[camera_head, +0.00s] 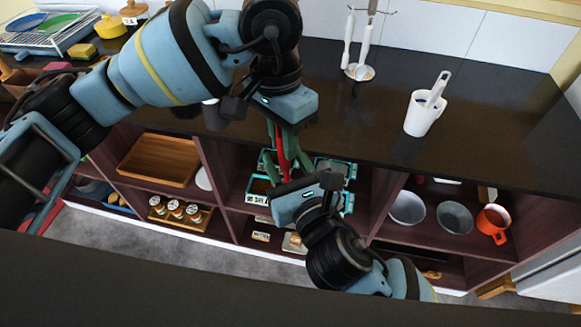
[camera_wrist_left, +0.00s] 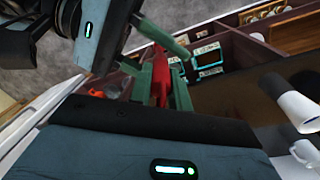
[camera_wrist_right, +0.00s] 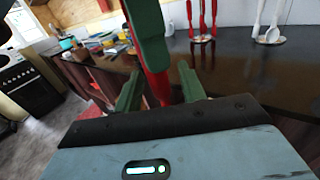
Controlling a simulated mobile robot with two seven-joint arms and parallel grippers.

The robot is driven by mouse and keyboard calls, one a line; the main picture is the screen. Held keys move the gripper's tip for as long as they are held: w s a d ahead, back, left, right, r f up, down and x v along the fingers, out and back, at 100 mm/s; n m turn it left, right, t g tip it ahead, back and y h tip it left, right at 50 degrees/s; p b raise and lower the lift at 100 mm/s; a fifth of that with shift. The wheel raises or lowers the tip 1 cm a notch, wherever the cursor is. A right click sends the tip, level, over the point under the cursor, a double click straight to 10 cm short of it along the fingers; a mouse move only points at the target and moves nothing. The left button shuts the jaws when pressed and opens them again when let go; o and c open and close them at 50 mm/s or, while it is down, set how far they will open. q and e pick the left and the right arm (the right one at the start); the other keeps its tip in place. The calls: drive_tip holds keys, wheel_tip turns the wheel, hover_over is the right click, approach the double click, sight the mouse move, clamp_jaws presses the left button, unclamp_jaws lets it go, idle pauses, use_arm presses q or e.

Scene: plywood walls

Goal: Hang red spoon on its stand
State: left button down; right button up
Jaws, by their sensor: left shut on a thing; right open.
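My left gripper (camera_head: 284,132) is shut on the red spoon (camera_head: 282,156) in front of the counter's front edge. In the left wrist view the spoon (camera_wrist_left: 160,76) shows between its green fingers. My right gripper (camera_head: 285,178) is close below, fingers spread. In the right wrist view the spoon (camera_wrist_right: 158,84) reaches down between these open fingers; I cannot tell if they touch it. The red stand (camera_wrist_right: 202,37), with red utensils hanging on it, stands on the counter in the right wrist view; my left arm seems to hide it in the head view.
A white utensil stand (camera_head: 359,71) and a white cup (camera_head: 420,115) holding a utensil stand on the dark counter (camera_head: 320,105). Bowls (camera_head: 455,217), a red pot (camera_head: 493,222) and a wooden tray (camera_head: 160,160) sit on shelves below. The counter between stand and cup is clear.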

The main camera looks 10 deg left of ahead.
drive_tip(key=shift+c, duration=0.4)
drive_tip(key=c, duration=0.7)
use_arm(q)
drive_tip(key=c, duration=1.2)
unclamp_jaws()
drive_tip(key=shift+c, duration=0.2)
use_arm(e)
clamp_jaws()
use_arm(q)
drive_tip(key=shift+r, duration=0.1)
wheel_tip(320, 180, up, 12)
drive_tip(key=shift+w+a, duration=0.35)
drive_tip(key=shift+a, duration=0.05)
